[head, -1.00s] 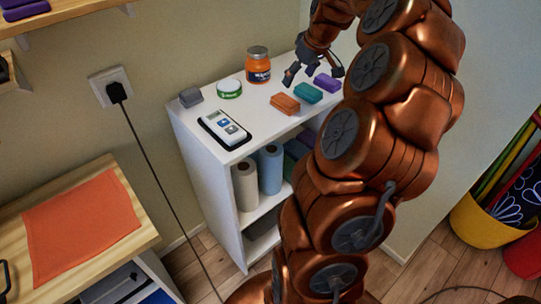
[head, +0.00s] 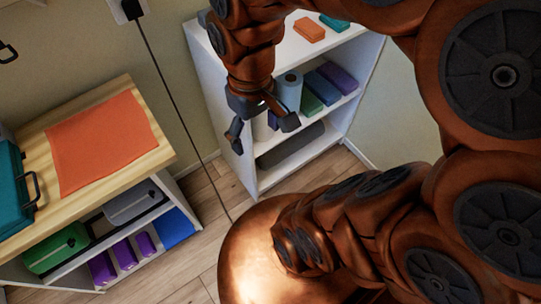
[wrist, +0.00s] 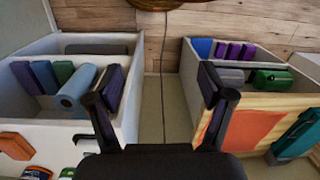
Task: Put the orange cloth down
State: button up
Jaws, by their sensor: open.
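The orange cloth (head: 101,142) lies flat and spread out on the wooden top (head: 135,167) of the low cabinet at left in the head view. In the wrist view the cloth (wrist: 245,130) is at right, partly hidden behind one finger. My gripper (head: 262,126) is open with nothing between its fingers. In the head view it appears in front of the white shelf, to the right of the cloth and apart from it. In the wrist view the fingers (wrist: 160,100) are spread, with the gap between the two cabinets behind them.
A teal case (head: 12,190) stands left of the cloth. The white shelf (head: 222,88) holds rolls and coloured blocks, with an orange block (head: 309,29) on top. A black cable (head: 170,95) hangs between the cabinets.

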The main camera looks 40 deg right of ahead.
jog(key=s+f, duration=0.2)
jog(key=s, duration=0.3)
jog(key=shift+s+a+m+g, duration=0.4)
